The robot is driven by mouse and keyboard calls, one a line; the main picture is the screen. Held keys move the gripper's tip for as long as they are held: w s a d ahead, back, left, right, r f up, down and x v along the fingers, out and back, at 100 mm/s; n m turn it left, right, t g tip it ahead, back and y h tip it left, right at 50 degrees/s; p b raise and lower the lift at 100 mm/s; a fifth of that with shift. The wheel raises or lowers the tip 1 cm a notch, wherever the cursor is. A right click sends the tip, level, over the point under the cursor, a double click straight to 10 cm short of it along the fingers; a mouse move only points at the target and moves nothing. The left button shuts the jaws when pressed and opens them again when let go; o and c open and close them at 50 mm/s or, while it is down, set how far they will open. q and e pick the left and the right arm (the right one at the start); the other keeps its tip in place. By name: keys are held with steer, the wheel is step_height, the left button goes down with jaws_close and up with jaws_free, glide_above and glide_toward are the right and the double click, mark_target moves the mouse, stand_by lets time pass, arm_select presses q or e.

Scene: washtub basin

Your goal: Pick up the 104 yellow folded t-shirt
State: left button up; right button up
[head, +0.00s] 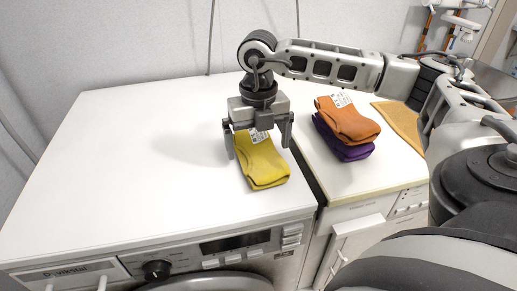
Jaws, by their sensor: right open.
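The yellow folded t-shirt (263,166) lies flat on the white top of the left machine, near its right edge. A white label shows at its far end, partly hidden by my gripper. My right gripper (258,150) points down over the far part of the shirt. Its two fingers are spread apart, one on each side of the shirt, with nothing clamped between them. I cannot tell whether the fingertips touch the shirt or the machine top. My left gripper is not in view.
An orange folded cloth (348,120) lies on a purple one (342,146) on the right machine. A tan cloth (402,122) lies farther right. A dark gap separates the two machines. The left part of the left machine's top (130,160) is clear. A wall stands behind.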

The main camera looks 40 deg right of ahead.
step_height(320, 180, down, 2)
steer(key=shift+c, duration=0.3)
steer(key=c, duration=1)
steer(key=shift+r, duration=0.1)
steer(key=shift+c, duration=0.2)
